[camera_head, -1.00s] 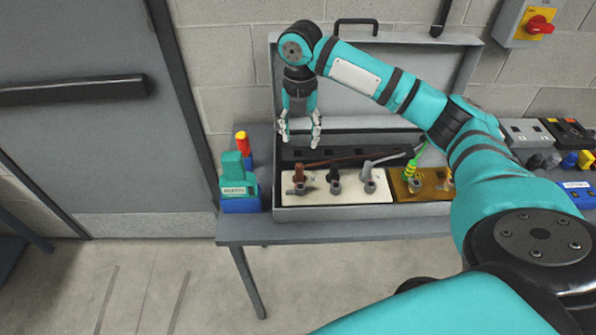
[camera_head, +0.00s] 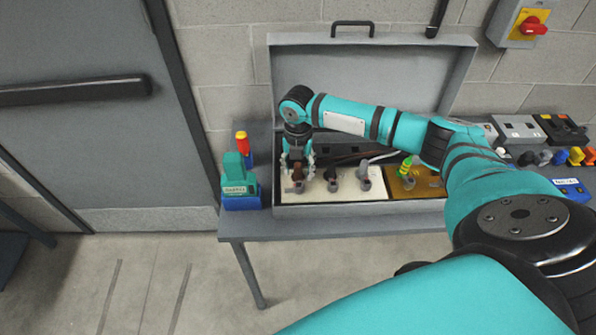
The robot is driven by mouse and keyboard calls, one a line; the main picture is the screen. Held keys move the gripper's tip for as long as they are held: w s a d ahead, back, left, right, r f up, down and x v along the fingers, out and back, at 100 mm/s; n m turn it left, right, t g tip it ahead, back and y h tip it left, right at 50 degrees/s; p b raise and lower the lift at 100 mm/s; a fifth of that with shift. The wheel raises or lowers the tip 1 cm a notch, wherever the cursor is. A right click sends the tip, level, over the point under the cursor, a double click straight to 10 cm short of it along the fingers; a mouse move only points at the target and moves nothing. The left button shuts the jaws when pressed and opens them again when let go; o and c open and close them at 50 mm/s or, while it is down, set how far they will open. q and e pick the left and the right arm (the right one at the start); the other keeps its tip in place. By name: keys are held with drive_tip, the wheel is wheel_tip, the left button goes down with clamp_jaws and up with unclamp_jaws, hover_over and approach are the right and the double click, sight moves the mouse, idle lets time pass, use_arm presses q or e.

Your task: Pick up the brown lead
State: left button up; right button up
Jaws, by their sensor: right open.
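The brown lead (camera_head: 297,171) stands at the left end of the cream panel (camera_head: 347,190) in the open grey case. Its plug end shows between the fingers of my right gripper (camera_head: 298,170). My right gripper points down and is open around the brown plug; I cannot tell whether a finger touches it. A black lead (camera_head: 332,173) and a grey lead (camera_head: 364,172) stand to the right on the same panel. A green-yellow lead (camera_head: 405,167) stands on the brown-gold panel (camera_head: 425,185). My left gripper is out of view.
The case lid (camera_head: 370,80) stands open behind my right arm. A teal and blue device (camera_head: 238,186) and a red-yellow screwdriver (camera_head: 242,143) are left of the case. Boxes and coloured plugs lie at the right. The table's front edge (camera_head: 340,226) is clear.

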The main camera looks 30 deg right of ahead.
clamp_jaws()
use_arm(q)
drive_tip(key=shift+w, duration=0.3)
use_arm(e)
drive_tip(key=shift+r, duration=0.1)
